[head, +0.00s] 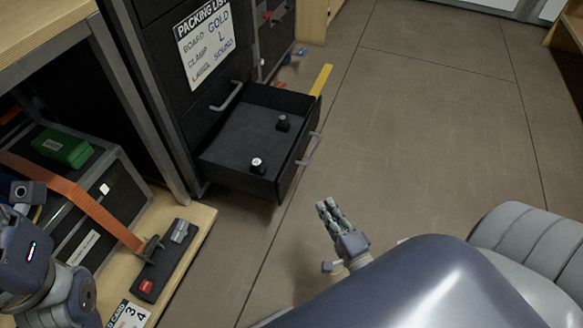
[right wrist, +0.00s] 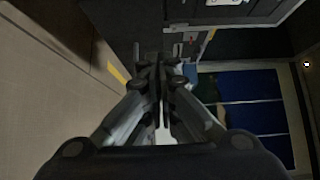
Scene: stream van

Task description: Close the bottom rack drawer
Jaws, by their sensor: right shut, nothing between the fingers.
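The bottom rack drawer (head: 235,140) stands pulled out of the black rack (head: 165,70) in the head view. Its front panel (head: 300,155) carries a grey bar handle (head: 310,149). Two small dark objects, a nearer one (head: 257,166) and a farther one (head: 283,122), stand inside it. My right gripper (head: 325,206) is shut and empty, below and to the right of the drawer front in the picture, apart from it. Its closed fingers also show in the right wrist view (right wrist: 158,70). Part of my left arm shows at the left edge; its fingers do not show.
A closed drawer with a grey handle (head: 226,97) sits above. A yellow strip (head: 321,80) lies beyond the open drawer. A wooden bench (head: 195,222) with a strapped case and a black device (head: 165,262) stands at left. The floor (head: 440,130) at right is clear.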

